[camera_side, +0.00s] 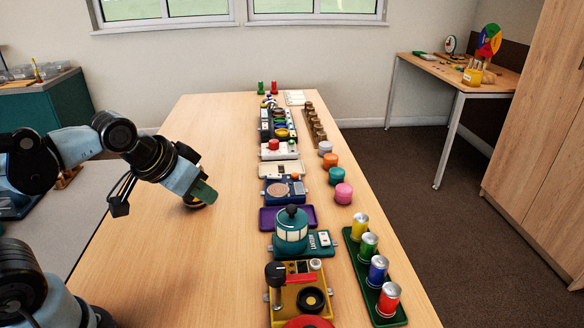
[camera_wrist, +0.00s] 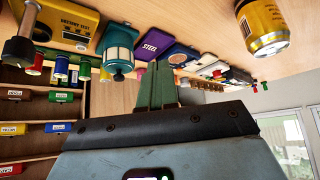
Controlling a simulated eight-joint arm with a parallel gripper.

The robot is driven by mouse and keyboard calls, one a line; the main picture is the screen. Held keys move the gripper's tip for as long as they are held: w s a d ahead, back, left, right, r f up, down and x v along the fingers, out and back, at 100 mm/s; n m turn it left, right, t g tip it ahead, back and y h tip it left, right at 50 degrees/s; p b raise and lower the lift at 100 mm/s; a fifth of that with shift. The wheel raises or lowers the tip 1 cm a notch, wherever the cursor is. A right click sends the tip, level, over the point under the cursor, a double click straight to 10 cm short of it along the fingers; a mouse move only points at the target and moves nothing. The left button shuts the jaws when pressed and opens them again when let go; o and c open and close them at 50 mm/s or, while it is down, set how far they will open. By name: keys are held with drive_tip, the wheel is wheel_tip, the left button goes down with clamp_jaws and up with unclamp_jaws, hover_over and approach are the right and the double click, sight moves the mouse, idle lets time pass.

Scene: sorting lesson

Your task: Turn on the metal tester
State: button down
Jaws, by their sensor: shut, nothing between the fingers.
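No label that I can read names the metal tester. A blue device (camera_side: 284,191) with a round copper-coloured plate stands mid-row on the table and may be it. It also shows small in the wrist view (camera_wrist: 181,57), and its switch state cannot be made out. My gripper (camera_side: 207,197) is low over the left part of the table, well left of the device row and apart from it. Its green fingers (camera_wrist: 158,88) are together and empty in the wrist view.
A purple tray (camera_side: 263,224), a teal drum device (camera_side: 291,232) and a yellow device (camera_side: 286,300) stand nearer in the row. A green rack (camera_side: 358,264) holds several cans. A gold can (camera_wrist: 264,27) is close in the wrist view. The table's left part is mostly clear.

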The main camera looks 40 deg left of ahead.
drive_tip(key=w+a+r+n+g, duration=0.1)
drive_tip(key=w+r+n, duration=0.1)
drive_tip(key=w+r, duration=0.25)
drive_tip(key=n+g+y, duration=0.3)
drive_tip(key=n+g, duration=0.1)
drive_tip(key=n, duration=0.3)
hover_over(270, 174)
drive_tip(key=s+d, duration=0.2)
drive_tip(key=d, duration=0.2)
drive_tip(key=shift+a+f, duration=0.15)
drive_tip(key=shift+f, duration=0.55)
drive_tip(key=x, duration=1.2)
drive_tip(key=shift+s+d+f, duration=0.25)
drive_tip(key=shift+s+f, duration=0.05)
drive_tip(key=shift+f, duration=0.05)
drive_tip(key=shift+s+a+f, duration=0.1)
drive_tip(key=shift+f, duration=0.65)
